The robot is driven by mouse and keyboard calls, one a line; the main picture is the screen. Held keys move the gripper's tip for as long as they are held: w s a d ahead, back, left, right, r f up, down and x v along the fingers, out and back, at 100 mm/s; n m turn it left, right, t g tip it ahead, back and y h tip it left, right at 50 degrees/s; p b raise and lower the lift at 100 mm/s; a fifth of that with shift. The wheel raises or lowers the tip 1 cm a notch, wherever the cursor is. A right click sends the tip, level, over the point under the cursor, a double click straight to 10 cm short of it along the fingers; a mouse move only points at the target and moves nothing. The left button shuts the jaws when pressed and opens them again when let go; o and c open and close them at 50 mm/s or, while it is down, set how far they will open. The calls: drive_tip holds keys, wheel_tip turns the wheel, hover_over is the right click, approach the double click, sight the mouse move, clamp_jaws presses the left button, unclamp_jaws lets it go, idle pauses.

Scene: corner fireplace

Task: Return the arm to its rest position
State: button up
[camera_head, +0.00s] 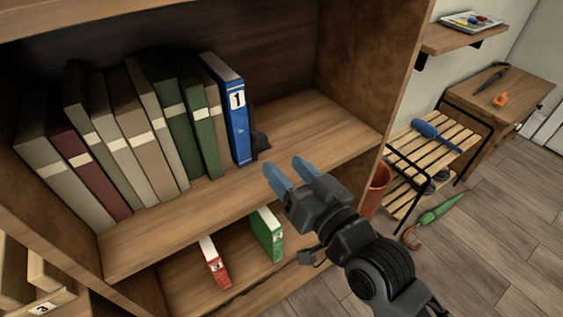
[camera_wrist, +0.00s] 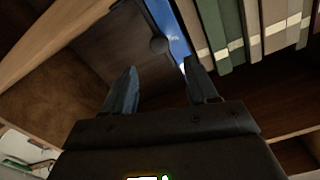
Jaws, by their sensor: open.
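My gripper (camera_head: 290,176) is open and empty, in front of the upper shelf of the wooden bookcase (camera_head: 320,130). Its two bluish fingers are spread apart in the wrist view (camera_wrist: 160,88). A blue binder (camera_head: 237,125) with a white "1" label stands upright at the right end of a row of books, beside a dark bookend (camera_head: 260,140). In the head view the gripper is apart from the binder, to its lower right. The blue binder also shows beyond the fingers in the wrist view (camera_wrist: 170,30).
A red binder (camera_head: 214,262) and a green binder (camera_head: 268,234) stand on the lower shelf. Floor at lower right is clear.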

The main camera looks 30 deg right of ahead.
idle(0.5)
drive_tip(key=s+f+n+g, duration=0.1)
drive_tip(key=s+n+g, duration=0.2)
drive_tip(key=s, duration=2.7)
drive_tip(key=shift+s+f+n, duration=0.25)
drive_tip(key=shift+n, duration=0.05)
drive_tip(key=shift+a, duration=0.1)
